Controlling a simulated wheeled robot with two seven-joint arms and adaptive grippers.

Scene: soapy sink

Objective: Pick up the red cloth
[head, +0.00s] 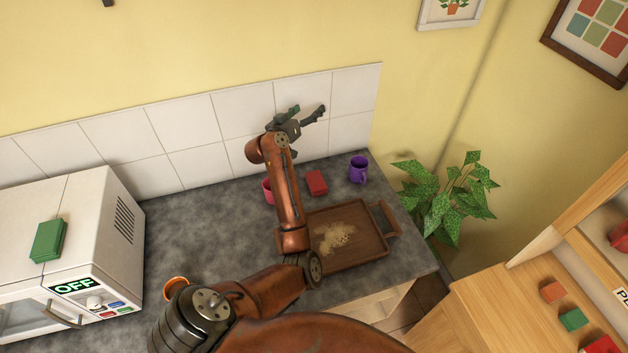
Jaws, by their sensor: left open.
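A small red folded piece that looks like the red cloth (316,183) lies on the grey counter, between a pink cup (267,191) and a purple mug (358,170). My left gripper (312,118) is open, with no object visible between its fingers. It is raised near the white wall tiles, above the red cloth in the picture and apart from it. My left arm passes just left of the cloth and partly hides the pink cup. My right gripper is not in view.
A wooden tray (376,235) with pale crumbs lies in front of the cloth. A white microwave (75,232) with a green folded cloth (48,240) on top stands left. An orange cup (176,282) is near my arm. A plant (445,195) and wooden shelf (480,310) are right.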

